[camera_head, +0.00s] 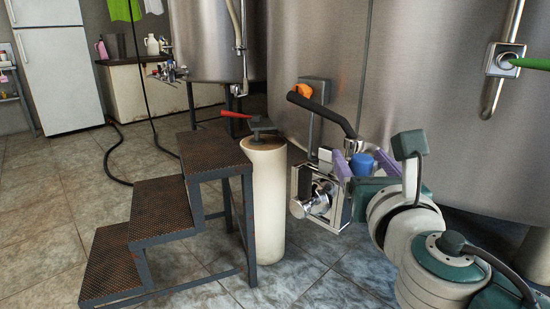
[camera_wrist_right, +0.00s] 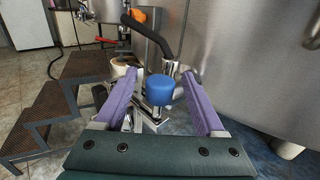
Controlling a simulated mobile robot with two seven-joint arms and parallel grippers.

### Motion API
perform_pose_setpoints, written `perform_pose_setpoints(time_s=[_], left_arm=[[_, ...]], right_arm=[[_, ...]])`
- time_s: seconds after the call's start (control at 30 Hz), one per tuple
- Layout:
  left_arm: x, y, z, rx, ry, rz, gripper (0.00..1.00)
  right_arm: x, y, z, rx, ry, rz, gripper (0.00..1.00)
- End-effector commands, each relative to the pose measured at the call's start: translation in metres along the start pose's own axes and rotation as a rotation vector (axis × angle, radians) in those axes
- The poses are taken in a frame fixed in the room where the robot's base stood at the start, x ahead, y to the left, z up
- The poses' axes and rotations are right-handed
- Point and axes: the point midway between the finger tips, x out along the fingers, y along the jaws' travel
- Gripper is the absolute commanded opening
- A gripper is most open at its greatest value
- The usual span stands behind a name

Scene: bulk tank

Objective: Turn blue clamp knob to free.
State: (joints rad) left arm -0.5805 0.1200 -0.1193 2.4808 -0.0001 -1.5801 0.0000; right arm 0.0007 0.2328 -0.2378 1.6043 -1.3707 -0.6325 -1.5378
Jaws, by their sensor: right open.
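The blue clamp knob (camera_head: 361,164) sits on the metal clamp and valve (camera_head: 318,195) at the front of the big steel tank. It also shows in the right wrist view (camera_wrist_right: 160,90), at the middle between the purple fingers. My right gripper (camera_head: 363,158) is open, with one finger on each side of the knob. In the right wrist view, gaps show between the knob and both fingers (camera_wrist_right: 159,77), and I see no contact. Part of the clamp is hidden behind the fingers and the knob. My left gripper is not in view.
The steel tank wall (camera_head: 420,80) is close behind.

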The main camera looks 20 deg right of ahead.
Motion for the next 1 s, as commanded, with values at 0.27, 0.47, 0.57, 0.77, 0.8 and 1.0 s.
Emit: perform_pose_setpoints(time_s=[0.27,0.47,0.57,0.77,0.8,1.0], left_arm=[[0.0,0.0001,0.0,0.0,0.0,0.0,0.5],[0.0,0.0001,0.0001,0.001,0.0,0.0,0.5],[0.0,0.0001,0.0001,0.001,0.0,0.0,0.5],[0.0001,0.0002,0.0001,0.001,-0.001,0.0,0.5],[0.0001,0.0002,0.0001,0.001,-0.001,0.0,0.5],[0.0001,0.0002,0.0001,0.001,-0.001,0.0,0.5]], right_arm=[[0.0006,-0.0002,0.0003,0.0,0.0,0.0,0.66],[0.0004,-0.0001,0.0002,0.0,0.0,0.0,0.43],[0.0003,-0.0001,0.0002,0.0,0.0,0.0,0.32],[0.0002,-0.0001,0.0002,0.0,0.0,0.0,0.1],[0.0002,-0.0001,0.0002,0.0,0.0,0.0,0.05],[0.0002,-0.0002,0.0002,0.0,0.0,0.0,0.0]])
